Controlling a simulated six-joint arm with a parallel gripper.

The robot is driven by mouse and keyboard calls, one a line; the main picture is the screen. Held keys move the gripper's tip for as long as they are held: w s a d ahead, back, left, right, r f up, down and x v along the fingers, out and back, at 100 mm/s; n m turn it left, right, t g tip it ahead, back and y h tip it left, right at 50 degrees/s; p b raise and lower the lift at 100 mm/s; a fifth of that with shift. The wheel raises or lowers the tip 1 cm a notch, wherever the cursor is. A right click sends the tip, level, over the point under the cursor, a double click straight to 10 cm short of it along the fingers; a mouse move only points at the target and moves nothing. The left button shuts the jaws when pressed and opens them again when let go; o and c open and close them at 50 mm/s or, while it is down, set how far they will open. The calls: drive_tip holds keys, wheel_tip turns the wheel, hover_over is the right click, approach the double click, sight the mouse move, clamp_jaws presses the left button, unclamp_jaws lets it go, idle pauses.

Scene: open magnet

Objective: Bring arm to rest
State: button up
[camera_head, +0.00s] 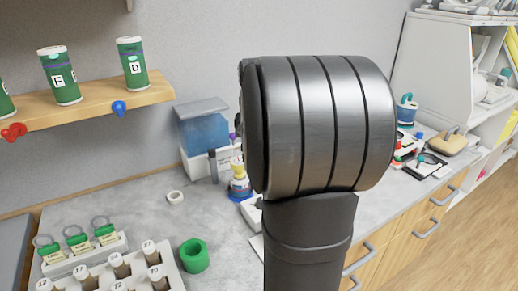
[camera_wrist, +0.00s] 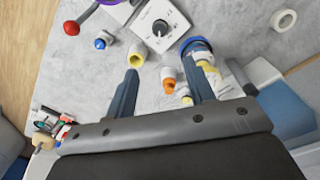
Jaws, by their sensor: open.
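My gripper (camera_wrist: 166,80) shows in the wrist view with its two fingers spread apart and nothing held between them. It is above the grey worktop (camera_wrist: 75,80). An orange-tipped bottle (camera_wrist: 168,84) and a small yellow-white cup (camera_wrist: 138,54) show between and beyond the fingers. In the head view a large dark metal link of my arm fills the middle and hides part of the counter. My gripper is hidden in that view.
A white device with a black knob (camera_wrist: 160,28) stands beyond the fingers. A wooden shelf (camera_head: 95,104) holds green canisters. Bare worktop shows left of my arm.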

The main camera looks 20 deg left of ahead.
drive_tip(key=shift+r, duration=0.45)
drive_tip(key=shift+f, duration=0.1)
drive_tip(key=f, duration=1.7)
drive_tip(key=shift+d+f, duration=0.15)
drive_tip(key=shift+d, duration=0.15)
drive_tip(key=n, duration=0.4)
drive_tip(key=shift+n, duration=0.3)
drive_tip(key=n, duration=0.5)
drive_tip(key=shift+n, duration=0.3)
drive_tip(key=shift+s+r, duration=0.1)
drive_tip(key=shift+r, duration=3.2)
drive_tip(key=shift+o, duration=0.4)
